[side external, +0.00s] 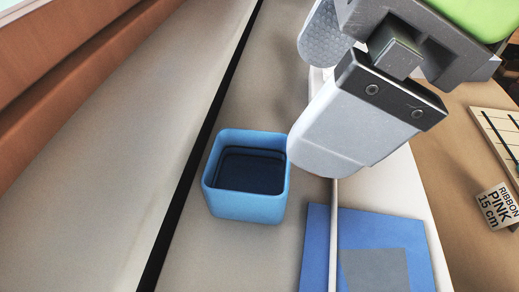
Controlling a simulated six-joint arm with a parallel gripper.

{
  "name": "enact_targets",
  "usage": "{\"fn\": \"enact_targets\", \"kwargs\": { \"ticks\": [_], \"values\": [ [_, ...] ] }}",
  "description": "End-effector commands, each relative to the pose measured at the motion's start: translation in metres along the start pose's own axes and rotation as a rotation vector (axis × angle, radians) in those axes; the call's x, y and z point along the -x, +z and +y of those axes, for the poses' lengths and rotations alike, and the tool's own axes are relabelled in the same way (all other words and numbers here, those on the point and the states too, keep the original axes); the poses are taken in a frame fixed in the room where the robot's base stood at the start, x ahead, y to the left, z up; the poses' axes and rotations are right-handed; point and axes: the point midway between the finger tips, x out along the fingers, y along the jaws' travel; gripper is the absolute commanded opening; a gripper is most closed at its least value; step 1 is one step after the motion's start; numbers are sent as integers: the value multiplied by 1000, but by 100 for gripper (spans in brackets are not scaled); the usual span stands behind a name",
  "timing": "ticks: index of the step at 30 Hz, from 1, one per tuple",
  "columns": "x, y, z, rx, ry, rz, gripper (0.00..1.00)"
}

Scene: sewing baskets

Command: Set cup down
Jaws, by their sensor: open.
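A blue square cup (247,207) with rounded corners stands upright on the pale grey surface, near the middle of the side external view. Its inside is dark and looks empty.
A flat blue square with a grey patch (375,270) lies at the lower right, crossed by a thin white rod (333,230). A label block reading "RIBBON PINK 15 cm" (497,205) is at the right. A black strip (200,150) runs left of the cup. The surface further left is clear.

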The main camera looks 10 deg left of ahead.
Motion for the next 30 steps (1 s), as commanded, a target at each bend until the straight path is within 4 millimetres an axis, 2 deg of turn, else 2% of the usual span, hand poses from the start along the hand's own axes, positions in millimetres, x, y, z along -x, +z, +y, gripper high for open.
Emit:
{"fn": "enact_targets", "kwargs": {
  "ticks": [6, 14, 21, 24, 30],
  "values": [
    [-33, -2, -3, 17, -7, -6, 100],
    [-57, -2, -3, 14, -5, -4, 100],
    [-93, -4, -5, 13, -3, -4, 100],
    [-100, -4, -5, 12, -1, -1, 100],
    [-100, -4, -5, 11, -1, 0, 100]
  ]
}}
